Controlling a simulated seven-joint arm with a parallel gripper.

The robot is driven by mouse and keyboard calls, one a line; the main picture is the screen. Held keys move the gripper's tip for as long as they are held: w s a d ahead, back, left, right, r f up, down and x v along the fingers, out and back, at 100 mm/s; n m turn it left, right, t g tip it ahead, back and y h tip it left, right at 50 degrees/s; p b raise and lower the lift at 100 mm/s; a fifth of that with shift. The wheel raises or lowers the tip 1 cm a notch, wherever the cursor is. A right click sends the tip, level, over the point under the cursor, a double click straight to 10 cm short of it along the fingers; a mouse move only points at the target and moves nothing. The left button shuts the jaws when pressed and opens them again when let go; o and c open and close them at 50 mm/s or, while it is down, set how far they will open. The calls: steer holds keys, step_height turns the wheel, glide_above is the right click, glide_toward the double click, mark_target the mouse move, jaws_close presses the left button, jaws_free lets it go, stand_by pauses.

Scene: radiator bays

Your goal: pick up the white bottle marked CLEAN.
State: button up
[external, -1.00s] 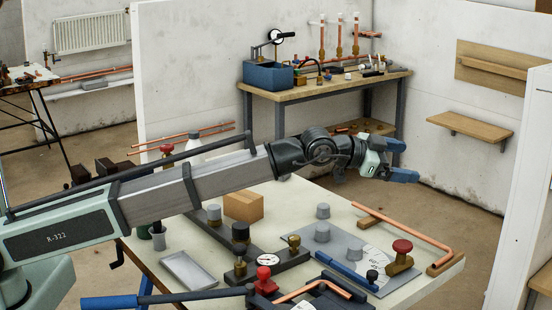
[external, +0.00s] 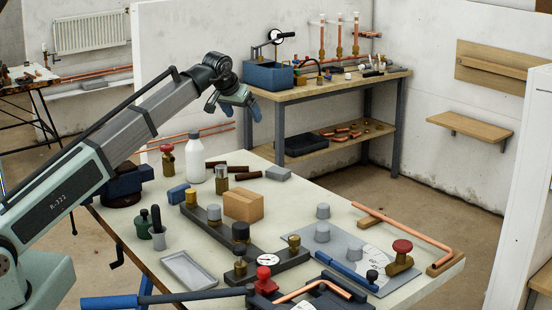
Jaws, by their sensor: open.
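A white bottle (external: 195,161) stands upright at the far left part of the table in the external view.
Near the bottle are a red-knobbed valve (external: 168,160), a blue block (external: 178,194), a brass-based fitting (external: 221,180), dark-handled tools (external: 229,167) and a cardboard box (external: 243,206). A grey tray (external: 188,271) lies nearer. The workbench (external: 330,90) stands behind.

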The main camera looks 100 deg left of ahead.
mark_target(193, 132)
steer(key=s+a+n+g+h, duration=0.2)
steer(key=s+a+n+g, duration=0.15)
steer(key=s, duration=1.35)
steer(key=shift+n+t, duration=0.35)
steer(key=shift+n, duration=0.1)
steer(key=x, duration=0.7)
steer(key=shift+s+a+f, duration=0.15)
steer(key=shift+s+f, duration=0.05)
steer(key=shift+f, duration=0.15)
steer(key=shift+x, duration=2.65)
jaws_close()
